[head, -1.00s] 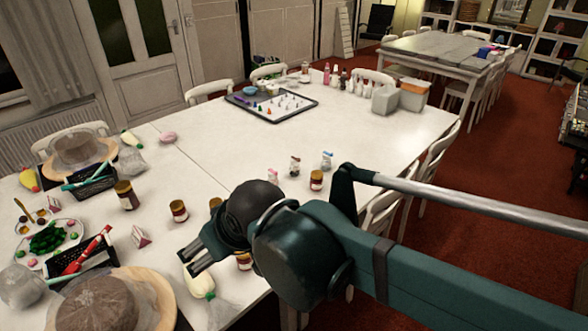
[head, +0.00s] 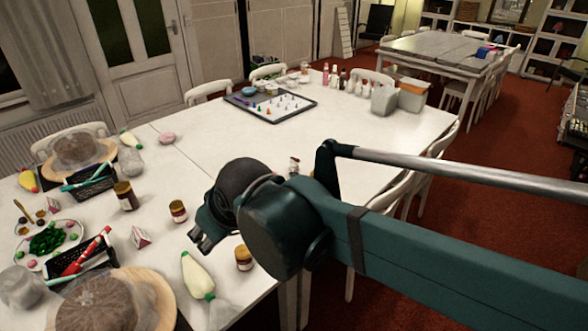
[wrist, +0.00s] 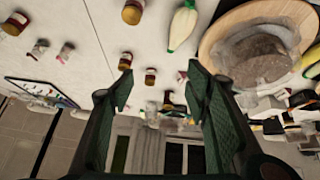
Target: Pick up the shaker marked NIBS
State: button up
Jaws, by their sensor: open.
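Several small brown jars with gold lids stand on the white table; no NIBS marking is readable, so I cannot tell which is the named shaker. In the head view one jar (head: 178,211) stands left of my gripper (head: 203,240). A taller jar (head: 123,195) stands farther left, and another jar (head: 243,257) is close beside my gripper on its right. My gripper is open and empty above the table. In the wrist view its fingers (wrist: 160,78) are spread, with jars beyond them, including one jar (wrist: 132,11) near the top edge. My arm hides part of the table.
A cream piping bag (head: 197,275) and a wrapped cake on a wooden turntable (head: 160,290) lie near the front edge. Black baskets (head: 60,255), a plate of sweets and a pink-and-white card (head: 139,237) are at left. The table's middle is mostly clear.

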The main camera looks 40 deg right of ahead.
jog(key=w+d+r+n+g+h+p, duration=0.25)
jog(key=w+d+n, duration=0.25)
jog(key=w+d, duration=0.8)
jog(key=n+g+h+p, duration=0.2)
jog(key=n+g+p, duration=0.15)
jog(key=n, duration=0.85)
send_over(292, 160)
jog(key=a+b, duration=0.1)
jog(key=a, duration=0.2)
jog(key=shift+g+y, duration=0.25)
jog(key=shift+g, duration=0.05)
jog(key=f, duration=2.2)
jog(key=shift+d, duration=0.2)
jog(key=shift+d+f, duration=0.4)
jog(key=shift+f, duration=0.05)
jog(key=shift+f, duration=0.1)
jog(key=shift+x, duration=1.2)
jog(key=shift+d+f, duration=0.1)
